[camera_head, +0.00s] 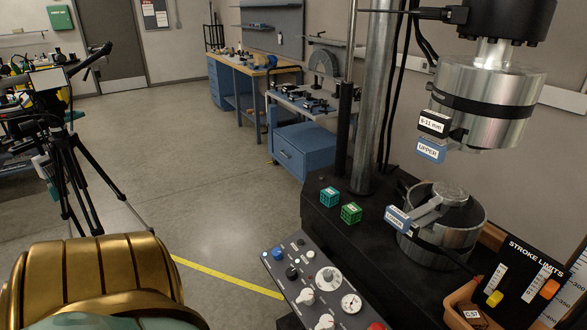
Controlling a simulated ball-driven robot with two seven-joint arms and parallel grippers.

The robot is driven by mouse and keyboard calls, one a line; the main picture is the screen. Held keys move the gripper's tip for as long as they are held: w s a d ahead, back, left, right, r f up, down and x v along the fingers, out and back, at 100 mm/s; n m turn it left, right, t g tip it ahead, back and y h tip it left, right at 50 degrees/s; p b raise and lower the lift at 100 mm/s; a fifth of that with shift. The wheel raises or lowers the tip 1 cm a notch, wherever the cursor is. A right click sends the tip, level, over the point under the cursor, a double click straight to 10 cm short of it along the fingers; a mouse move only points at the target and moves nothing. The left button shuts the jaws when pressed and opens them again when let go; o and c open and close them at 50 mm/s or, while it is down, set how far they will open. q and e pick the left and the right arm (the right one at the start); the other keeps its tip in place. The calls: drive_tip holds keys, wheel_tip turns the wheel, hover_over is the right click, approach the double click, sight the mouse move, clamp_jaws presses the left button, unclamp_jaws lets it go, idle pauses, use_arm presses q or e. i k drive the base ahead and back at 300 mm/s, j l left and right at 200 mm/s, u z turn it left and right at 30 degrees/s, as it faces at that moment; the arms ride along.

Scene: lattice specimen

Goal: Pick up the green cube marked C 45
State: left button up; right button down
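A green lattice cube (351,213) sits on the black base of the testing machine, near its front left edge. A teal lattice cube (330,196) stands just behind it and to its left, close by. Both look upright. No C 45 marking is readable on either cube at this size. Neither of my grippers is in view.
The machine's black base (325,222) carries a lower metal grip (461,262) right of the cubes, under an upper grip (481,104). A column (373,110) rises behind the cubes. A control panel (318,285) with knobs lies in front. A tripod (80,175) stands left; open floor lies between.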

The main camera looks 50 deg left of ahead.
sight(351, 209)
drive_tip(key=u, duration=1.3)
